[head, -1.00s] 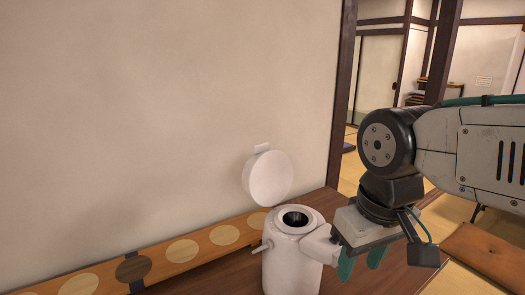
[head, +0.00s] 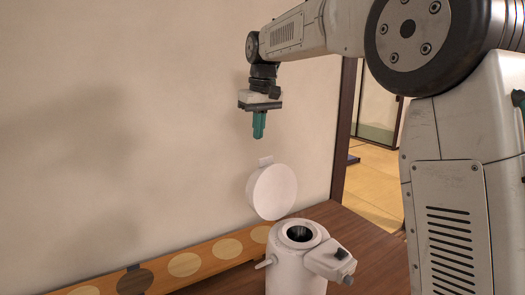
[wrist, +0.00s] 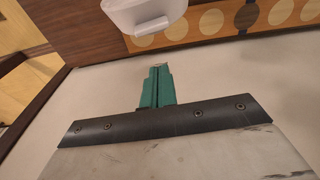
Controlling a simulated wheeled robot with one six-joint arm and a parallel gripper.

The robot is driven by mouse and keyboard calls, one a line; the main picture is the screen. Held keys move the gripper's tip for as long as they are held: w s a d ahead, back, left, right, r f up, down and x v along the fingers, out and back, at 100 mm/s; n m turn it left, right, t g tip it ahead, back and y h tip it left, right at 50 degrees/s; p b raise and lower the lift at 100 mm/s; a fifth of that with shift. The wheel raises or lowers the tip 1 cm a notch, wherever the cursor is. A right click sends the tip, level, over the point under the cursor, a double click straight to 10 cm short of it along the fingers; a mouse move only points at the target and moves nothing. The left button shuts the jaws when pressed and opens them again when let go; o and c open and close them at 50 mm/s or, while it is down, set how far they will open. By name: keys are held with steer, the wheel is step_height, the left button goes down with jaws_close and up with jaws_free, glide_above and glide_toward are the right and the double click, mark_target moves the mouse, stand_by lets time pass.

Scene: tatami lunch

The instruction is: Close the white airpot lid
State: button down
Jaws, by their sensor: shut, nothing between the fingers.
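The white airpot (head: 297,268) stands on the brown wooden surface near the wall, its round mouth uncovered and dark inside. Its round white lid (head: 272,192) stands upright, open, at the back of the mouth. A spout block with a dark button (head: 340,254) juts out to the right. My gripper (head: 258,136) is above the lid and apart from it, fingers pointing down, shut and empty. In the wrist view the green fingers (wrist: 158,70) are together, and a white part of the airpot (wrist: 145,14) shows at the top edge; the rest is cut off.
A long wooden board with light and dark discs (head: 185,265) lies along the wall, left of the airpot. The plain wall (head: 120,120) is close behind. The brown surface (head: 375,245) right of the airpot is clear.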

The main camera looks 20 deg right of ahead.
steer(key=shift+n+t, duration=0.3)
steer(key=shift+n, duration=0.1)
steer(key=f, duration=0.6)
steer(key=shift+s+d, duration=0.15)
steer(key=shift+s, duration=0.1)
steer(key=shift+s+d+r, duration=0.1)
steer(key=shift+s+d, duration=0.1)
steer(key=shift+s, duration=0.3)
steer(key=shift+s, duration=0.1)
